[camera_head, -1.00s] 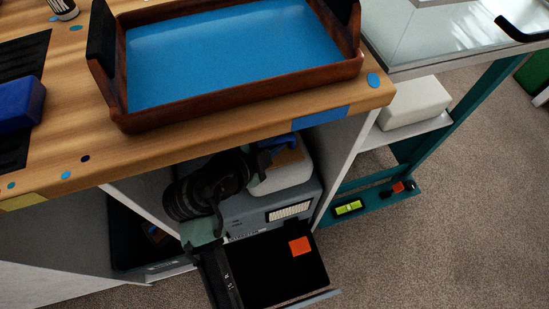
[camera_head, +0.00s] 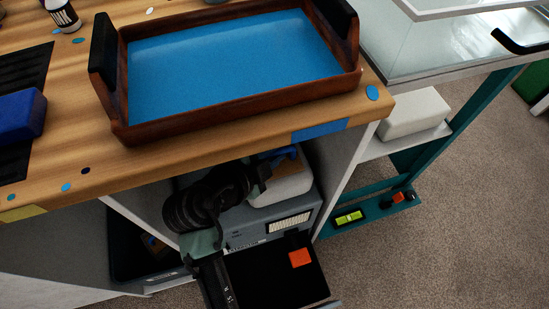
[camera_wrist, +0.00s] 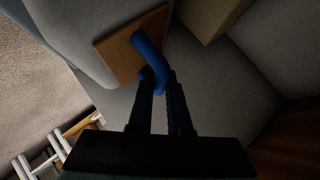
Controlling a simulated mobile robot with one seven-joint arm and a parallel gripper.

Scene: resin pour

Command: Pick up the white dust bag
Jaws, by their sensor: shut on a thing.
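The white dust bag (camera_head: 292,188) sits on a grey machine in the bay under the workbench, partly hidden by my arm. It has a brown plate (camera_head: 288,161) with a blue loop handle (camera_head: 281,152) on it. In the wrist view the bag's pale side (camera_wrist: 70,35), the brown plate (camera_wrist: 120,58) and the blue handle (camera_wrist: 152,60) show close up. My gripper (camera_wrist: 160,82) is shut on the blue handle, its two dark fingers on either side of it. In the head view the fingertips are largely hidden by the wrist.
The grey machine (camera_head: 260,218) stands beneath the bag, between white side panels. The wooden bench top (camera_head: 230,135) overhangs the bay and carries a brown tray (camera_head: 240,104) with a blue floor. A teal stand with a white block (camera_head: 415,112) is at right. Carpet lies free at lower right.

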